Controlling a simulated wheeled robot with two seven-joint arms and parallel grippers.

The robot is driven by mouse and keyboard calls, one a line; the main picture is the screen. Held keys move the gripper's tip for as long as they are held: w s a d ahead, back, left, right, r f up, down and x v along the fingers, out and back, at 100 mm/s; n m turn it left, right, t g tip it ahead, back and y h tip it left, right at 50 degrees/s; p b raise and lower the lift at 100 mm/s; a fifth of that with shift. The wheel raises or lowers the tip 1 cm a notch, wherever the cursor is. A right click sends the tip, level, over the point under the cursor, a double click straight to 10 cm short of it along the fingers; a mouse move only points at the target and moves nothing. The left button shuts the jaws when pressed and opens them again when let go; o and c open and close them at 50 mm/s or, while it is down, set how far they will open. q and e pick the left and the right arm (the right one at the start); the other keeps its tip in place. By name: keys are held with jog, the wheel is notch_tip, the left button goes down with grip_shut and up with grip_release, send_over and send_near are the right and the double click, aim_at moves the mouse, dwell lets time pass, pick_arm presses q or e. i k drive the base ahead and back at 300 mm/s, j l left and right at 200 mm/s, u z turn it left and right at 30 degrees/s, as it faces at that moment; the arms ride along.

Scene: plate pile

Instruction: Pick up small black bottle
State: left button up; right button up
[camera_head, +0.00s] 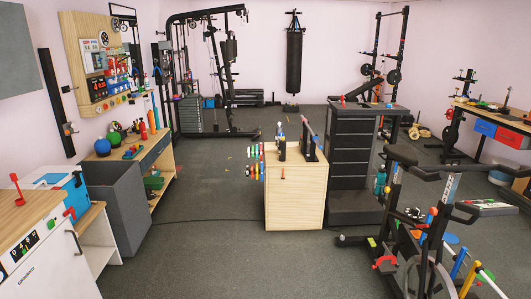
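No small black bottle can be made out for certain. A small dark upright object (281,150) stands on the wooden cabinet (297,197) in the middle of the view; it is too small to tell whether it is a bottle. A pale bluish item (278,132) shows just behind it. A larger dark object (308,148) stands to its right on the same top. Neither of my grippers is in view.
A grey bin (118,208) and a white cabinet (45,255) stand at the left. A black drawer unit (352,155) adjoins the wooden cabinet's right. An exercise bike (425,240) fills the right foreground. Grey floor (205,220) is clear left of the wooden cabinet, apart from a cable.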

aim_at(282, 145)
jog(key=i+j+u, duration=0.1)
jog(key=i, duration=1.75)
